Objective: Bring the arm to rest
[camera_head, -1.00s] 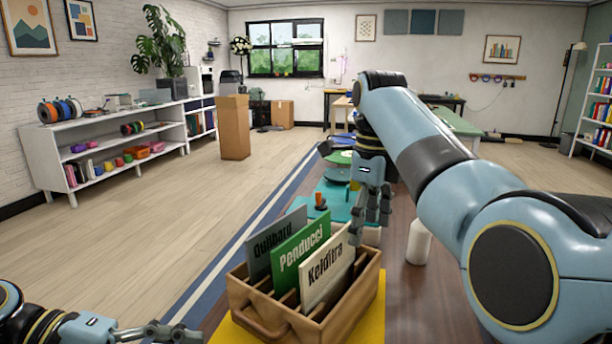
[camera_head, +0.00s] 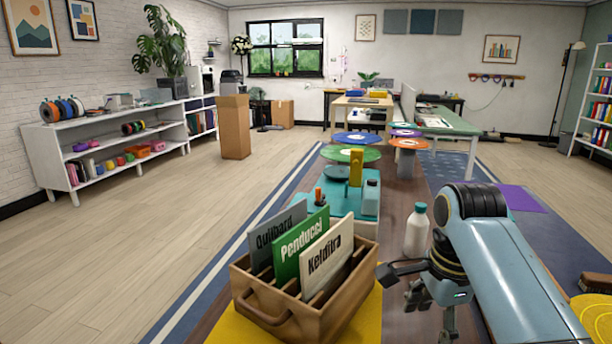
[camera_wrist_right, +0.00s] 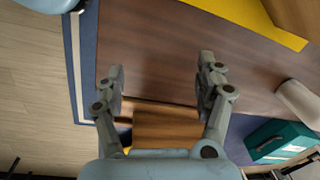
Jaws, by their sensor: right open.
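My right arm comes in from the lower right of the head view. Its gripper (camera_head: 432,296) hangs low over the dark wooden table, to the right of the wooden card box (camera_head: 330,318). In the right wrist view the gripper's two fingers (camera_wrist_right: 160,78) are spread apart, with bare table between their tips. A brown wooden piece shows lower between the fingers; I cannot tell what it is. The box holds a grey card (camera_head: 262,250), a green card (camera_head: 290,258) and a cream card (camera_head: 318,268), all leaning in their slots. My left gripper is out of the head view.
A white bottle (camera_head: 416,236) with a teal cap stands just behind my right gripper. A teal device (camera_head: 340,198) stands behind the box. A yellow mat (camera_head: 368,325) lies under the box. Round coloured stools (camera_head: 356,138) and worktables (camera_head: 448,122) are farther back.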

